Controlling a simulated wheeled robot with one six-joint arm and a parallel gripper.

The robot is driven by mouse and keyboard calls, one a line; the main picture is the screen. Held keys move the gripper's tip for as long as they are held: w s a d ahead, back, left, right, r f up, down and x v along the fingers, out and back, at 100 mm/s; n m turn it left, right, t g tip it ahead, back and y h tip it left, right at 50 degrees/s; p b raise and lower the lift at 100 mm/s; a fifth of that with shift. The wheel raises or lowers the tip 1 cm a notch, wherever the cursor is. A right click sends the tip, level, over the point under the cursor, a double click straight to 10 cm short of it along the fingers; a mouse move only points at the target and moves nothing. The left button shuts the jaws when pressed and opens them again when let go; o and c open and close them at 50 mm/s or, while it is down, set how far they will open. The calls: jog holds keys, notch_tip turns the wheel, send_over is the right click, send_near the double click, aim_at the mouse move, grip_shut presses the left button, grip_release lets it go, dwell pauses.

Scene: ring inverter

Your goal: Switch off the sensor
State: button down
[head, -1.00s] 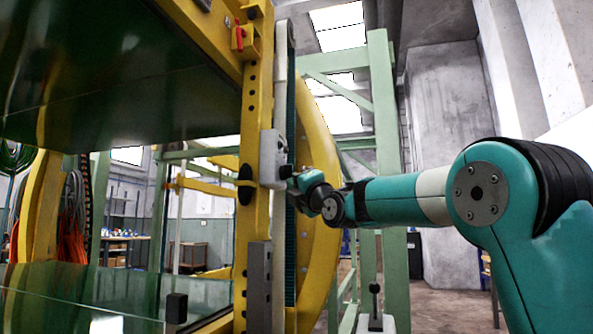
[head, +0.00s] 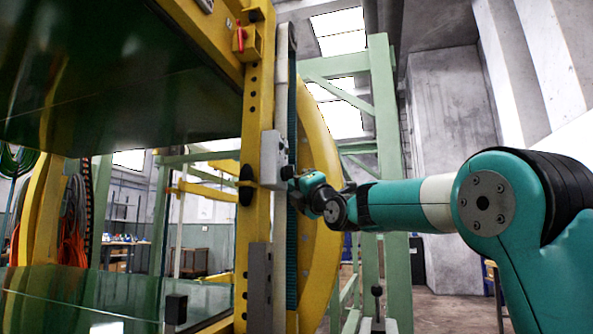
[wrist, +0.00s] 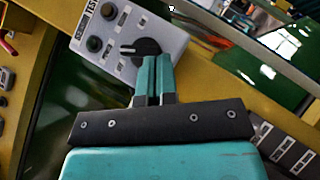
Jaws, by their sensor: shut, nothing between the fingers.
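A grey control box (head: 271,160) is fixed to the yellow frame post in the head view. In the wrist view its panel (wrist: 173,37) carries a large round black knob (wrist: 147,47) with a pale mark at its left, and two smaller dark round controls (wrist: 94,43) at the left. Printed lettering runs along the box's left edge. My gripper (wrist: 154,62) is shut and empty, its fingertips overlapping the lower part of the large knob in the wrist view. I cannot tell whether they touch it. Which control belongs to the sensor is unclear.
The yellow post (head: 258,210) and curved yellow ring (head: 319,210) stand close to my gripper. A red-handled switch (head: 240,38) sits higher on the frame. A green steel structure (head: 384,130) stands behind. Open floor shows at the lower right.

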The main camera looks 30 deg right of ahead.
jog(key=shift+s+a+f+b, duration=0.25)
jog(key=shift+a+f+b, duration=0.15)
jog(key=shift+b, duration=0.2)
jog(key=s+a+f+b, duration=0.1)
jog(key=b, duration=0.2)
jog(key=shift+s+a+f, duration=0.25)
jog(key=shift+s, duration=0.05)
jog(key=s+a+r+v, duration=0.1)
jog(key=v, duration=0.9)
jog(key=shift+r, duration=0.4)
jog(key=shift+d, duration=0.1)
